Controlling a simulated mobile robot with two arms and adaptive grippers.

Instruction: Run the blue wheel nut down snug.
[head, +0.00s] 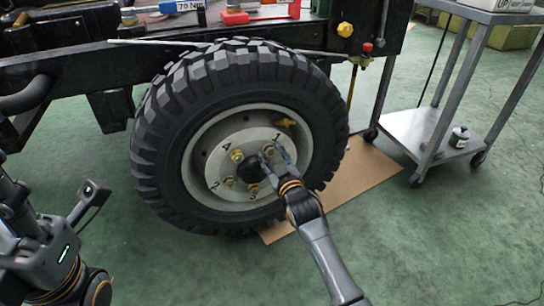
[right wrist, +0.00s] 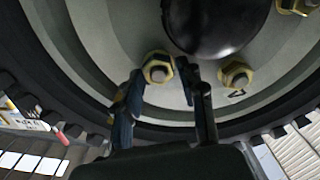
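The wheel (head: 160,150) has several gold-coloured nuts around a black hub cap (head: 252,168), with numbers painted beside them. No nut shows clearly as blue. My right gripper (head: 273,154) is at the nut beside the 1. In the right wrist view my right gripper (right wrist: 158,90) has its dark fingers apart, on either side of a gold nut (right wrist: 157,67). Narrow gaps show between the fingertips and this nut. Another nut (right wrist: 236,74) is to the right of the fingers. My left arm shows at the left edge of the head view, but its fingertips do not.
The tyre stands by a cardboard sheet (head: 365,180) on the green floor. A grey metal cart (head: 420,130) is at the right. Tools lie on the chassis above the wheel.

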